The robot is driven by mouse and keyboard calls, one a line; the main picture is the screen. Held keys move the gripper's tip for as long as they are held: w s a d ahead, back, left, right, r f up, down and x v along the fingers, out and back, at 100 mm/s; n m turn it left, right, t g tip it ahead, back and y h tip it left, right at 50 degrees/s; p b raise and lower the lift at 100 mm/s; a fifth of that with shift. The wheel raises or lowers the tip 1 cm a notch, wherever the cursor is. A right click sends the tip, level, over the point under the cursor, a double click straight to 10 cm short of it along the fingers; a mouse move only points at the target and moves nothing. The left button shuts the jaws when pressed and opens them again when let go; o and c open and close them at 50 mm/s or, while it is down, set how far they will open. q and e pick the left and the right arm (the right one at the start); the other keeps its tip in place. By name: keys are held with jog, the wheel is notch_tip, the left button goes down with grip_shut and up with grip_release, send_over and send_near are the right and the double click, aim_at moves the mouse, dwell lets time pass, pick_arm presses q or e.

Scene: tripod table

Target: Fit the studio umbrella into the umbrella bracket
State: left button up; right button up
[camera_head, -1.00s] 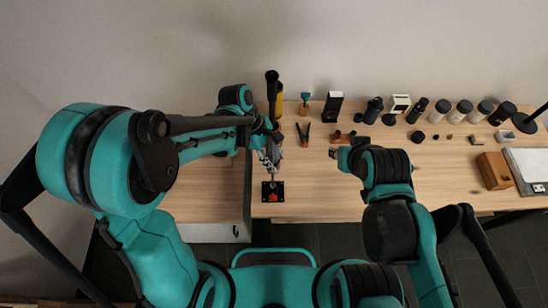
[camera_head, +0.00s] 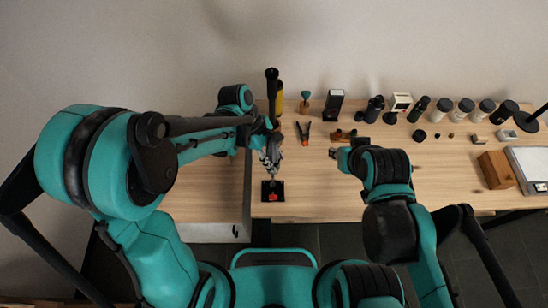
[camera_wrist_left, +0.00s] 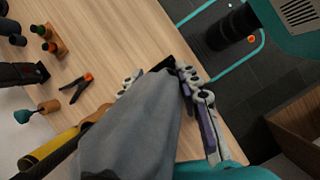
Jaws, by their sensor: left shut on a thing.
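My left gripper (camera_head: 271,160) is shut on the grey studio umbrella (camera_wrist_left: 130,120), which fills the middle of the left wrist view between the two fingers (camera_wrist_left: 165,85). In the head view the umbrella is mostly hidden by the gripper and arm. The umbrella bracket (camera_head: 279,185), a black plate with a red part, lies near the table's front edge, just below the gripper in the picture. Whether the umbrella touches it cannot be told. My right gripper (camera_head: 335,153) is over the table to the right, small and unclear.
Bottles and jars (camera_head: 465,105) line the back; a wooden box (camera_head: 496,170) is right. The front middle of the table (camera_head: 330,195) is clear.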

pick_arm(q)
jog(key=shift+f+b, duration=2.5)
jog(key=shift+f, duration=0.3)
jog(key=o, duration=1.3)
jog(key=shift+r, duration=0.1)
jog(key=v, duration=1.2)
jog(key=shift+w, duration=0.1)
jog(key=s+a+f+m+t+y+b, duration=0.2)
jog(key=s+a+f+m+t+b, duration=0.1)
jog(key=a+m, duration=0.3)
jog(key=s+a+f+m+t+y+b, duration=0.2)
jog(key=s+a+f+m+t+b, duration=0.1)
jog(key=s+a+m+t+b, duration=0.1)
jog(key=a+m+t+b, duration=0.1)
jog(key=a+m+t, duration=0.1)
jog(key=a+m, duration=0.1)
jog(key=shift+a+f, duration=0.25)
jog(key=shift+a, duration=0.2)
